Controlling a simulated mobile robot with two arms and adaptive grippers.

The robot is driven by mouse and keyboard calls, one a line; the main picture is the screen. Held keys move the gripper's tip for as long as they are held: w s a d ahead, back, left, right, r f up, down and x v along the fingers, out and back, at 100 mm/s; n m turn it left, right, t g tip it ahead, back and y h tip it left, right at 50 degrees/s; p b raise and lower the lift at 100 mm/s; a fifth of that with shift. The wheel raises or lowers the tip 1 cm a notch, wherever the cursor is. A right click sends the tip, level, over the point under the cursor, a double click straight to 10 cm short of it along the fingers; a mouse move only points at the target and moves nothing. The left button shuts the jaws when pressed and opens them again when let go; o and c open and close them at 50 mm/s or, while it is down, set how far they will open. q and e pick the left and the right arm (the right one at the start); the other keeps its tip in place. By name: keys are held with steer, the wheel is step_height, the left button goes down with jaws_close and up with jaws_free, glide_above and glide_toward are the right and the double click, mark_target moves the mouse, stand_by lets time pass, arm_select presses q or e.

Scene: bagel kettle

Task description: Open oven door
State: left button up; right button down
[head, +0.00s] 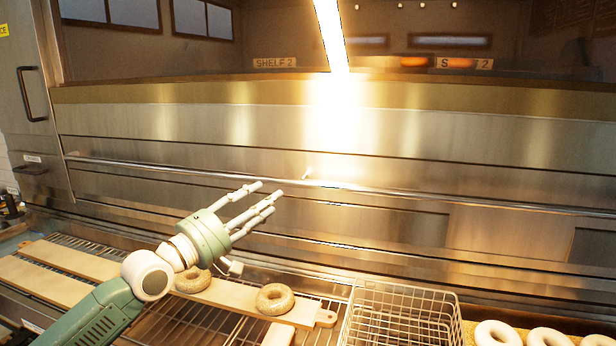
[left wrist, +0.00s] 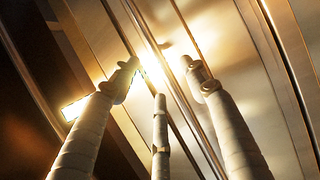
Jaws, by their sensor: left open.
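The wide stainless steel oven (head: 250,125) fills the back of the head view. A long horizontal bar (head: 420,196) runs across its front, with a small bright knob or lever (head: 307,172) just above it. My left gripper (head: 269,196) is open and empty, its three fingers pointing right at the oven front, just below the bar in the picture. In the left wrist view the spread fingers (left wrist: 160,76) point at steel panels and bars with strong glare; I cannot tell whether they touch. My right gripper is not in view.
Below my left arm are a wire rack (head: 185,322) and wooden boards (head: 60,258) with two seeded bagels (head: 275,299). A wire basket (head: 400,318) and pale bagels (head: 497,333) stand at right. Behind the oven's upper edge are "SHELF 2" labels (head: 274,63).

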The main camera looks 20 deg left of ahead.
mark_target(287, 182)
arm_select(q)
steer(key=x, duration=0.2)
steer(key=p+x, duration=0.1)
steer(key=x, duration=0.5)
steer(key=shift+w+r+p, duration=0.15)
steer(key=shift+r+p, duration=0.2)
steer(key=shift+r, duration=0.05)
steer(key=shift+w+d+r, duration=0.15)
steer(key=shift+w+d, duration=0.1)
steer(key=shift+w, duration=0.2)
steer(key=shift+c, duration=1.1)
jaws_close()
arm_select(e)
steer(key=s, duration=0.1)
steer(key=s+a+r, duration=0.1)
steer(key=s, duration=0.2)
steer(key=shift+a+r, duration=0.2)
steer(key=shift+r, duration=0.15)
